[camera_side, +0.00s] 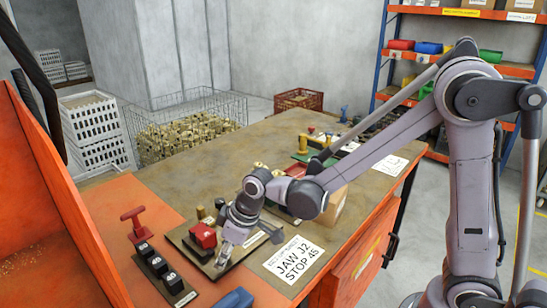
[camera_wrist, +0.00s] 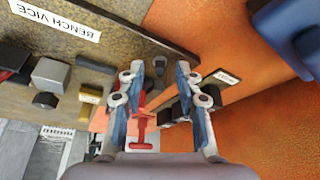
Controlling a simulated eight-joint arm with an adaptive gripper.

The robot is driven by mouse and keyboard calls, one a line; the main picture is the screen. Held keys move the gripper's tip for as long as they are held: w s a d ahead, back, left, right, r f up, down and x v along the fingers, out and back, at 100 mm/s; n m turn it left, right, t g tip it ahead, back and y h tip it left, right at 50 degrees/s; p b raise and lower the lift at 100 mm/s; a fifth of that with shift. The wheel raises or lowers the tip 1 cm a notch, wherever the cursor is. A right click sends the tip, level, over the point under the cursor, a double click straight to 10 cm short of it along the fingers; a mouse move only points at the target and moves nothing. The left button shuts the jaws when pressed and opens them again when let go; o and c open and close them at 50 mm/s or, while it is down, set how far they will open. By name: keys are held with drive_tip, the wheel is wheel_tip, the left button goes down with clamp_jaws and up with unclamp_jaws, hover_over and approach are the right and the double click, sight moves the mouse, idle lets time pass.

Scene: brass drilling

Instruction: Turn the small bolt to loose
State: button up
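My gripper (camera_side: 223,258) points down over the front edge of the bench vice plate. In the wrist view my gripper (camera_wrist: 155,75) is open, with a blue-padded finger on each side and a clear gap between them. A small dark upright piece (camera_wrist: 159,66), which may be the small bolt, shows in that gap near the plate's edge. Neither finger visibly touches it. The vice plate (camera_wrist: 125,38) carries a "BENCH VICE" label. In the side view a red block (camera_side: 203,236) sits on the plate behind my gripper. The bolt cannot be made out in the side view.
A red T-handle (camera_side: 133,221) stands left of the plate, beside a row of black blocks (camera_side: 158,265). A blue object (camera_side: 236,299) lies at the front edge. A paper sheet reading "JAW J2 STOP 45" (camera_side: 294,259) lies right. The bench's middle (camera_side: 210,165) is clear.

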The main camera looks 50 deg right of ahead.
drive_tip(key=shift+f, duration=0.25)
clamp_jaws()
drive_tip(key=shift+w+n, duration=0.1)
drive_tip(key=shift+n, duration=0.2)
drive_tip(key=n+y, duration=0.1)
drive_tip(key=n, duration=0.1)
drive_tip(key=n+g, duration=0.1)
drive_tip(key=n, duration=0.2)
drive_tip(key=shift+w+d+y, duration=0.15)
drive_tip(key=shift+w+y, duration=0.05)
drive_tip(key=shift+y, duration=0.2)
drive_tip(key=n+g, duration=0.1)
drive_tip(key=n, duration=0.2)
drive_tip(key=n+g, duration=0.1)
drive_tip(key=n, duration=0.2)
drive_tip(key=shift+w+g+y, duration=0.15)
drive_tip(key=shift+g+y, duration=0.15)
drive_tip(key=shift+g, duration=0.1)
drive_tip(key=shift+n, duration=0.3)
